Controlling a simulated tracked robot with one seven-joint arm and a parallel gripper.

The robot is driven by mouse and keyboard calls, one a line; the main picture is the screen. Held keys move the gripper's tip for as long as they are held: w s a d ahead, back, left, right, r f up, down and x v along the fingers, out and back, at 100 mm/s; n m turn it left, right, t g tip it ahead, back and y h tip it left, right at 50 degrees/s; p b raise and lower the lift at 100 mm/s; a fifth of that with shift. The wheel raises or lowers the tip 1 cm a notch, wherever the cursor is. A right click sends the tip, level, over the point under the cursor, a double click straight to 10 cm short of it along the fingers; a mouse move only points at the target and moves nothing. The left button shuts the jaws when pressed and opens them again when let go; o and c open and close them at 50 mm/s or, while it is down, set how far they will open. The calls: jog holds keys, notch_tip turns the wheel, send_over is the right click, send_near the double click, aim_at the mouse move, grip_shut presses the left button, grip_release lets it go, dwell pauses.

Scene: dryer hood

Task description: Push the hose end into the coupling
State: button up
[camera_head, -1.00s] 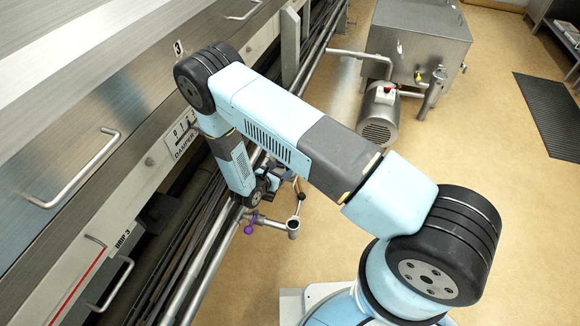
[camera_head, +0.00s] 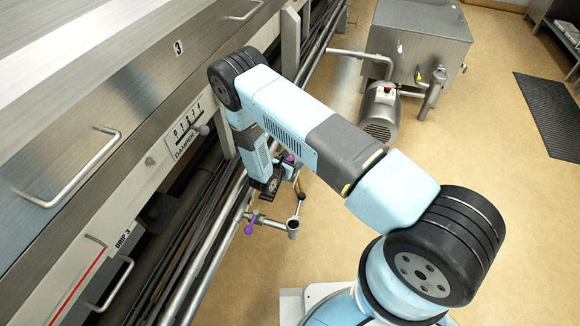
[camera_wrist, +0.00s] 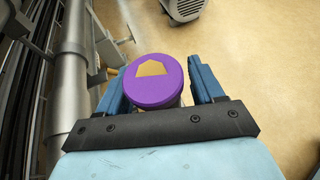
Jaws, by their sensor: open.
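My gripper (camera_wrist: 157,82) is open in the wrist view, with one blue finger on each side of a round purple cap (camera_wrist: 155,92). The cap has a tan five-sided mark on top; a pale body shows slightly below it. I cannot tell whether the fingers touch it. In the head view my gripper (camera_head: 271,186) is small, beside the long pipes, with a purple spot (camera_head: 290,158) just behind it. A metal fitting with an upright stub (camera_head: 293,226) stands nearer, with a purple knob (camera_head: 249,228) to its left. I cannot clearly make out the hose end or coupling.
The machine's steel hood (camera_head: 100,110) fills the left, with a damper scale (camera_head: 187,133) and handles. Long pipes (camera_head: 212,262) run along its side. A motor (camera_head: 380,112) and steel box (camera_head: 420,40) stand farther back. Open floor (camera_head: 500,200) lies right.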

jog(key=c, duration=1.2)
jog(key=shift+r, duration=0.1)
jog(key=shift+a+r, duration=0.1)
jog(key=shift+r, duration=0.4)
jog(key=s+r, duration=0.8)
jog(key=s, duration=0.1)
jog(key=s+a+r, duration=0.1)
jog(key=s+r, duration=0.3)
jog(key=s, duration=0.1)
jog(key=shift+a, duration=0.1)
